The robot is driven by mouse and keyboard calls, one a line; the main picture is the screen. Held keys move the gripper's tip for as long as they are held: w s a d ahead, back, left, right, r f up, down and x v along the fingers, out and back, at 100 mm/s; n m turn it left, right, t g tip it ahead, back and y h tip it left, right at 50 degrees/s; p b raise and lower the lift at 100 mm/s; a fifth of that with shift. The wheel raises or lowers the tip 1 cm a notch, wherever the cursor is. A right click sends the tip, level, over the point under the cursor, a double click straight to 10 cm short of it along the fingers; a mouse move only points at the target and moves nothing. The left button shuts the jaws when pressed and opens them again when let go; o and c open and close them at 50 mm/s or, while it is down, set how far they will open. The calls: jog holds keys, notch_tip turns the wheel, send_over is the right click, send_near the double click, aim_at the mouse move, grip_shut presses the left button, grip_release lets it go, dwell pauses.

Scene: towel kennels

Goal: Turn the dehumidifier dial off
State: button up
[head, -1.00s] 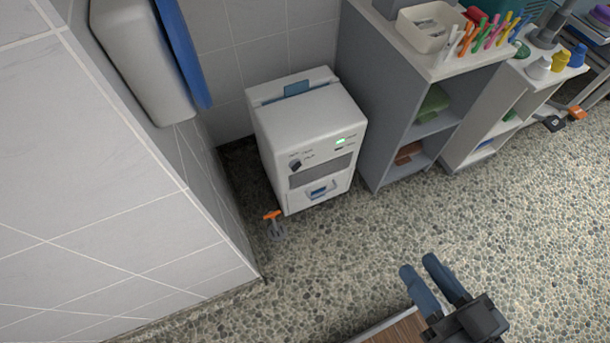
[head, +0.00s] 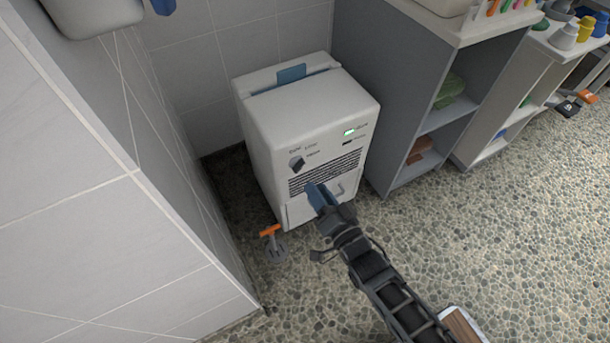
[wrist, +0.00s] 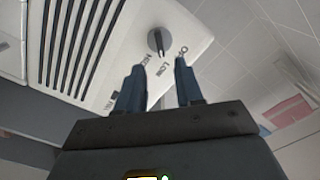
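The white dehumidifier (head: 305,115) stands on the pebbled floor against the tiled back wall. Its dark dial (head: 297,163) is on the upper left of the front, with printed labels around it, and a green light (head: 349,132) glows to the right. In the wrist view the dial (wrist: 159,42) lies beyond the fingertips, with labels including "LOW" and "HIGH" beside it. My gripper (head: 316,192) is in front of the grille, below and slightly right of the dial. In the wrist view my gripper (wrist: 160,80) has its blue fingers apart with nothing between them.
A grey shelf unit (head: 385,95) stands close on the dehumidifier's right. A tiled wall (head: 95,190) juts forward on the left. An orange-handled tool (head: 271,240) is on the floor by the dehumidifier's front left. Open floor (head: 520,210) lies to the right.

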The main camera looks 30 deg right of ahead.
aim_at(302, 167)
jog(key=w+b, duration=0.1)
jog(key=w, duration=0.6)
grip_shut()
dwell(0.3)
